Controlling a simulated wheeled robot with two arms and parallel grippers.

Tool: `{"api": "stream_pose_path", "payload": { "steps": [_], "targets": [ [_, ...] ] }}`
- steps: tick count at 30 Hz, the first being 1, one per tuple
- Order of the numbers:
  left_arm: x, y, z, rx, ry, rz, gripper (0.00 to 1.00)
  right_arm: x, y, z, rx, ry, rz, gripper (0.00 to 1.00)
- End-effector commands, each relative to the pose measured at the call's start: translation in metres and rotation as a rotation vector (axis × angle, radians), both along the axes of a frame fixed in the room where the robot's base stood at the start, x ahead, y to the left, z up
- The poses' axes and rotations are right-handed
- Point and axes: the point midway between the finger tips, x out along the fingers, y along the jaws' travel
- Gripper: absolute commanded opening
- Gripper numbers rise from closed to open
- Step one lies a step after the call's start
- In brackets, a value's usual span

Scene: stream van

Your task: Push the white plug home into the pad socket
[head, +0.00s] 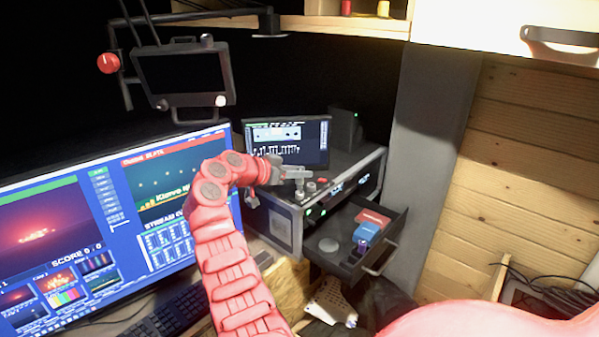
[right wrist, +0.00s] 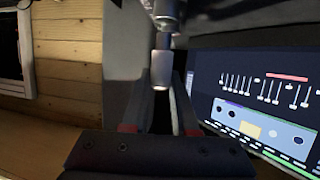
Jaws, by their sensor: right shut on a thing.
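My right gripper (head: 277,171) is at the end of the red arm, above the top of the black equipment case (head: 352,188). In the head view it meets a small pale grey piece (head: 297,172) over the case. In the right wrist view a pale cylinder (right wrist: 161,70), perhaps the white plug, shows between the two dark fingers of the gripper (right wrist: 161,92), with a dark stem leading to a metal part (right wrist: 168,12). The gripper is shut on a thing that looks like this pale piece. I cannot make out the pad socket or how deep the plug sits. My left gripper is out of view.
A small mixer screen (head: 290,143) stands behind the gripper; it also shows in the right wrist view (right wrist: 262,95). A red button (head: 322,180) and a grey knob (head: 310,187) are close by on the case. An open drawer (head: 345,268) juts out below. A large monitor (head: 120,225) is at left.

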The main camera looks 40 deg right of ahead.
Motion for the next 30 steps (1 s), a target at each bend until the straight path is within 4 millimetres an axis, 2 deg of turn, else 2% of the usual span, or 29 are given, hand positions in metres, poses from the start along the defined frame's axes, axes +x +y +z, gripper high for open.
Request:
{"api": "stream_pose_path", "payload": {
  "steps": [30],
  "targets": [
    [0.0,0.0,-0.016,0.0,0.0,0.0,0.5,0.0,0.0,-0.017,0.0,0.0,0.0,0.0]
  ]
}}
